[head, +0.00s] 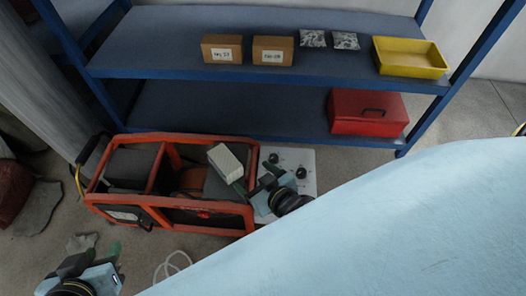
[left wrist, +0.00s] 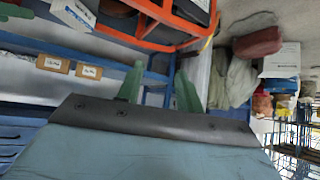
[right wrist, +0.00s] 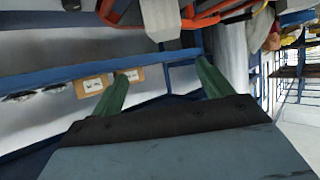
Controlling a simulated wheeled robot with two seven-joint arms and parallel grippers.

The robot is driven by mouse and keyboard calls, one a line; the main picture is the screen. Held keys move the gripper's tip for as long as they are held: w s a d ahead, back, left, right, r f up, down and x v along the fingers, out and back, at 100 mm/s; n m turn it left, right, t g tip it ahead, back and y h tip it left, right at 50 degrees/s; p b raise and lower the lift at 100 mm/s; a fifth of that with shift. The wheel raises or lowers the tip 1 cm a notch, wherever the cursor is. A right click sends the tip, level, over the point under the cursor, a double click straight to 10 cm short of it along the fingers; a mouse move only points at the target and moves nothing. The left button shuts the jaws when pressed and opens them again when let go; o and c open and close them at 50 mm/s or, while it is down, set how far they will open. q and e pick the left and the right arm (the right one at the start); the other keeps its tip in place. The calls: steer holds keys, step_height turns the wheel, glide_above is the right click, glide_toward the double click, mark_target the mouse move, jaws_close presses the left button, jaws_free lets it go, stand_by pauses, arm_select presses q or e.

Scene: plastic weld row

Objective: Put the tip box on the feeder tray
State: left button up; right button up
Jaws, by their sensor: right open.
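A pale ribbed box (head: 226,162), which looks like the tip box, sits tilted over the right part of the orange-framed machine. A pale grey block at the top of the right wrist view (right wrist: 160,18) appears to be the same box, beyond the fingertips. My right gripper (head: 243,186) is open and empty, close to the box's lower right end. Its green fingers stand apart in the right wrist view (right wrist: 160,80). My left gripper (head: 112,252) is low at the left, open and empty, away from the box. A yellow tray (head: 410,70), perhaps the feeder tray, stands empty on the upper shelf.
The orange-framed machine (head: 170,212) stands before the blue shelf (head: 190,85). Two brown cartons (head: 222,49) and two speckled packets share the upper shelf. A red case (head: 367,111) is below. A white plate with black knobs (head: 302,160) lies beside the machine. My pale-blue body covers the lower right.

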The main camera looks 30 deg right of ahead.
steer(key=s+d+r+g, duration=0.2)
steer(key=s+r, duration=0.3)
steer(key=r, duration=0.6)
steer(key=shift+s+d+n+g, duration=0.15)
steer(key=shift+n+g, duration=0.25)
steer(key=shift+g, duration=0.4)
steer(key=shift+f+p, duration=0.15)
steer(key=shift+p, duration=0.2)
